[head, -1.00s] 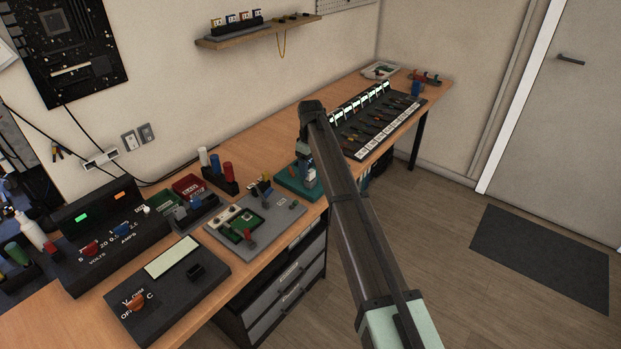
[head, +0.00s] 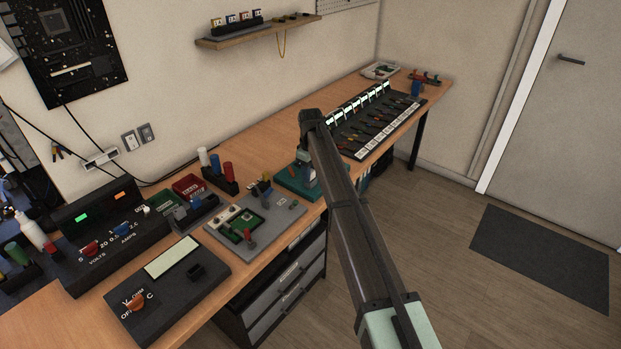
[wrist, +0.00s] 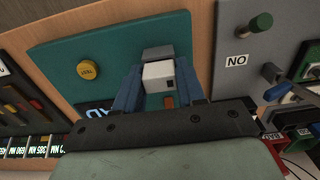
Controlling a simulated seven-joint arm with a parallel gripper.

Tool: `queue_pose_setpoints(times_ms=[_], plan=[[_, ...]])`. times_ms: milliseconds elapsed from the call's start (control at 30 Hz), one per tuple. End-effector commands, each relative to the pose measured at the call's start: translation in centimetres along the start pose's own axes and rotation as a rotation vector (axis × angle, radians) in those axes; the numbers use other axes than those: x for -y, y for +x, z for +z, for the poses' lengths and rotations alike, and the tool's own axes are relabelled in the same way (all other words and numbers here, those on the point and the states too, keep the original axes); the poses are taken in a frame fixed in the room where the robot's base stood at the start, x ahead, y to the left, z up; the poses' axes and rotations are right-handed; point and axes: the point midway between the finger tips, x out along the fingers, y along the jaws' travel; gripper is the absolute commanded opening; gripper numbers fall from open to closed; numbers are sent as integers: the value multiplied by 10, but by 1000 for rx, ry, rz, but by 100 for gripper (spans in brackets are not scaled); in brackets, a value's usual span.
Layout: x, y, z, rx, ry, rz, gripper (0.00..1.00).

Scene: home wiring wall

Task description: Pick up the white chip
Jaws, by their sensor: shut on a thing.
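The white chip (wrist: 156,80) shows in the wrist view as a small white block with a dark square on its face. The two blue fingers of my gripper (wrist: 158,72) stand on either side of it, shut on it. A grey block (wrist: 158,53) shows just beyond the chip; I cannot tell whether they touch. A teal board (wrist: 70,50) with a yellow button (wrist: 87,69) lies below. In the head view my gripper (head: 309,180) is low over the teal board (head: 289,180), and my arm hides the chip.
A grey board with a green circuit board (head: 246,232) lies left of the teal board. A black rack of tools (head: 375,128) lies to its right. A grey panel marked NO (wrist: 235,75) is close on the right in the wrist view. The floor in front is clear.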

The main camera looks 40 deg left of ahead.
Motion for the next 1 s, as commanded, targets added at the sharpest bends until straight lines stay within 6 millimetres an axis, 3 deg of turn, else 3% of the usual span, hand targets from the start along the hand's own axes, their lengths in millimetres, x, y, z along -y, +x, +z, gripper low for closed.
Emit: queue_pose_setpoints(times_ms=[100, 367, 800, 1000], plan=[[0, 0, 0, 0, 0, 0, 5], [0, -7, 0, -1, 0, 1, 5], [0, -77, -1, -2, 0, 1, 5], [0, -96, 0, 0, 0, 0, 5]])
